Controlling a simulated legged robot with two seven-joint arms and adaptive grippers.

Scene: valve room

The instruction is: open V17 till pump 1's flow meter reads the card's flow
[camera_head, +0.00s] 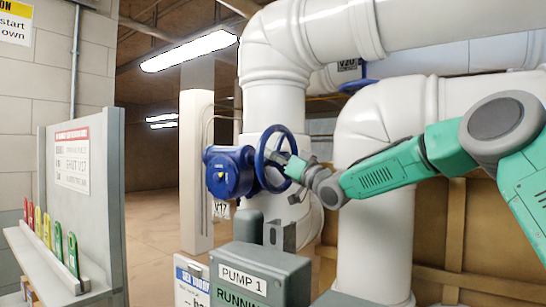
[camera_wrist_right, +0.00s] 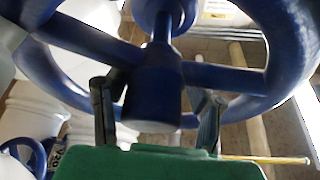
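The V17 valve has a blue handwheel (camera_head: 276,158) on a blue gearbox (camera_head: 229,172), with a V17 tag (camera_head: 221,209) hanging below. My right gripper (camera_head: 290,165) is at the wheel's right side. In the right wrist view, the wheel's blue hub (camera_wrist_right: 153,95) and spokes fill the upper part. The right gripper's two dark fingers (camera_wrist_right: 158,112) stand apart, one on each side of the hub, with a visible gap at the right finger. Contact is unclear. The PUMP 1 box (camera_head: 260,275) reads RUNNING in green. No flow reading is legible. My left gripper is out of view.
Large white pipes (camera_head: 275,75) stand behind and right of the wheel. Another blue wheel (camera_head: 358,86) with a V20 tag (camera_head: 347,65) is higher up. A board (camera_head: 85,185) with a small-print sign and several coloured tags stands left. A notice (camera_head: 191,283) is partly cut off below.

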